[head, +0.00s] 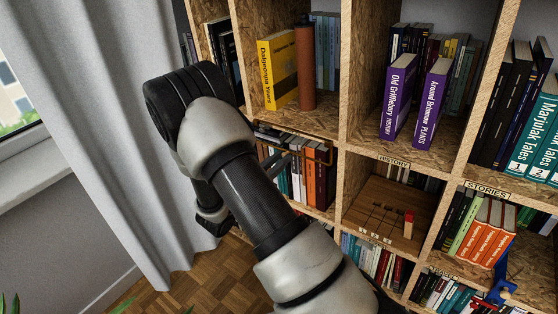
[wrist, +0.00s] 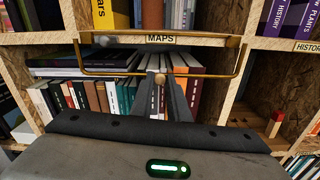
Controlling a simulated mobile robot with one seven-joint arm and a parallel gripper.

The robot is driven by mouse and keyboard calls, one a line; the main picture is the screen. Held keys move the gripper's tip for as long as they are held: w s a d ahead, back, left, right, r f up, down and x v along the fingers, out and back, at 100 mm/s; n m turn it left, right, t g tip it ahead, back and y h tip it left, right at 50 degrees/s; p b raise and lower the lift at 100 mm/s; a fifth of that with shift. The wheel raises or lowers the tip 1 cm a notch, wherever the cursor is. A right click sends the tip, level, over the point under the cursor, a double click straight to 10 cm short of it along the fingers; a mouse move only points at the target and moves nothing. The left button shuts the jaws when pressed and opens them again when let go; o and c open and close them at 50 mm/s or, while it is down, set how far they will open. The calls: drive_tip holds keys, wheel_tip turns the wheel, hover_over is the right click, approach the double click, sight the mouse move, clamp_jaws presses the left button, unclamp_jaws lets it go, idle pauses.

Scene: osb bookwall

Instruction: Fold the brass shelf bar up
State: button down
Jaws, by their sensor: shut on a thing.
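The brass shelf bar (wrist: 110,74) is a thin U-shaped rod across the front of the compartment labelled MAPS (wrist: 160,39). Its side arms meet the shelf edge near both uprights, and its crosspiece runs below the label in the wrist view. A small round knob (wrist: 160,78) sits at the middle of the crosspiece. My gripper (wrist: 162,72) is shut at the middle of the bar, its two dark fingers close around the knob area. In the head view the bar's right end (head: 331,153) shows beside my arm, which hides much of the rest.
Books (wrist: 104,97) stand inside the compartment behind the bar, with dark books (wrist: 75,60) lying on top. Above are a yellow book (head: 278,72) and a brown cylinder (head: 305,66). A wooden peg board (head: 380,216) is at right, a curtain (head: 115,120) at left.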

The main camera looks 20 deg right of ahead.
sight(284, 154)
drive_tip(key=r+g+y+p, duration=0.1)
drive_tip(key=p, duration=0.1)
drive_tip(key=a+r+g+y+p, duration=0.1)
drive_tip(key=p, duration=0.2)
drive_tip(key=s+a+r+g+y+p, duration=0.1)
drive_tip(key=y+p, duration=0.1)
drive_tip(key=p, duration=0.1)
drive_tip(key=shift+r+g, duration=0.15)
drive_tip(key=shift+g, duration=0.15)
drive_tip(key=c, duration=1.7)
unclamp_jaws()
